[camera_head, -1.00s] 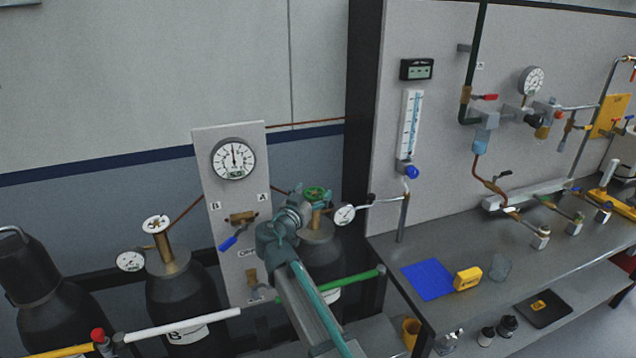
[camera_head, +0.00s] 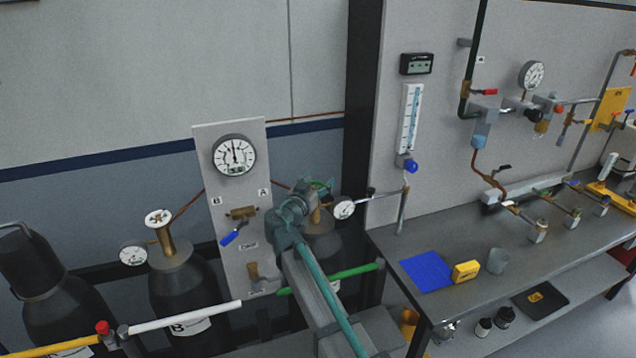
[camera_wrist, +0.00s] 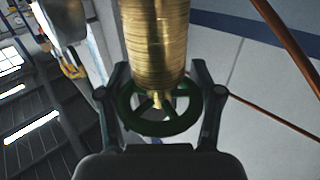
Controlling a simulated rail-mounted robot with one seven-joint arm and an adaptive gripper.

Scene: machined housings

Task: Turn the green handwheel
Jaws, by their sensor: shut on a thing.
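The green handwheel (camera_wrist: 152,128) is a spoked ring at the end of a brass valve stem (camera_wrist: 155,45) in the wrist view. My gripper (camera_wrist: 160,100) has one finger on each side of the wheel and is shut on its rim. In the head view the handwheel (camera_head: 322,185) is mostly hidden behind my gripper (camera_head: 318,190). It sits atop a dark gas cylinder (camera_head: 322,240) beside the panel.
A pressure gauge (camera_head: 344,209) is close to the right of my gripper. The grey panel (camera_head: 225,180) with a dial and blue-handled valve stands left. Another cylinder (camera_head: 180,290) has a white handwheel (camera_head: 158,218). A green bar (camera_head: 350,275) runs low beside my arm.

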